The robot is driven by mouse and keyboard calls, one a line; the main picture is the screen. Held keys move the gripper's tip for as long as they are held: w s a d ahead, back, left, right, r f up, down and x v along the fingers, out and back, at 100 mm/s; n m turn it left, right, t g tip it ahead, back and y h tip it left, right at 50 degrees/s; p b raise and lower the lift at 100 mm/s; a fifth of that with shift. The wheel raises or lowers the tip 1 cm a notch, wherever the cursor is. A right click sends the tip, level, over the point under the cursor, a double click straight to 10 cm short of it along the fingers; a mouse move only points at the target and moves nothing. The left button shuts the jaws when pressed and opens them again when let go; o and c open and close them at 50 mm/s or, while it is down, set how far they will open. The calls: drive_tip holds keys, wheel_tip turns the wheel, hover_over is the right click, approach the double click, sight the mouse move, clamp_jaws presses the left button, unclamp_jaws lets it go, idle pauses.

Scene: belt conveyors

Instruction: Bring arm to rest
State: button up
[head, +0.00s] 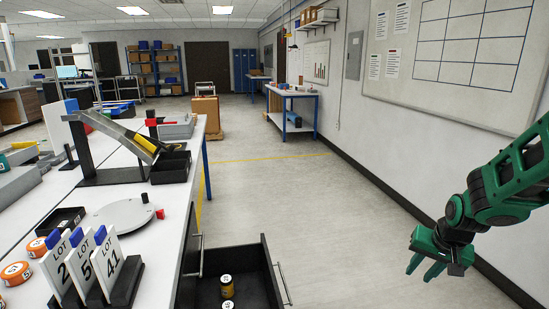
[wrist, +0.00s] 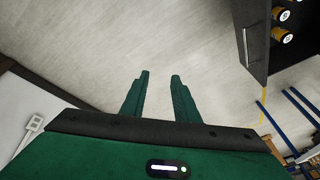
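My green gripper (head: 428,266) hangs over the open floor at the right of the head view, near the right wall. It points downward and is well apart from the workbench. In the wrist view the two fingers of my gripper (wrist: 160,95) are spread, with only bare floor between them. My gripper is open and empty.
An open black drawer (head: 275,268) juts from the workbench (head: 160,228) and holds yellow-and-black cylinders (head: 227,287). It also shows in the wrist view (wrist: 258,50). LOT cards (head: 85,268) stand on the bench. The floor (head: 330,235) between bench and wall is clear.

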drive_tip(key=s+r+g, duration=0.1)
drive_tip(key=s+r, duration=0.2)
drive_tip(key=s, duration=0.5)
drive_tip(key=s+d+r+g, duration=0.1)
drive_tip(key=s+r, duration=0.2)
drive_tip(key=s, duration=0.6)
drive_tip(key=s+d+r+g, duration=0.1)
drive_tip(key=s+r+g, duration=0.1)
drive_tip(key=s, duration=0.7)
drive_tip(key=shift+s+r+m, duration=0.15)
drive_tip(key=shift+r+m, duration=0.15)
drive_tip(key=shift+r, duration=0.45)
drive_tip(key=shift+a, duration=0.1)
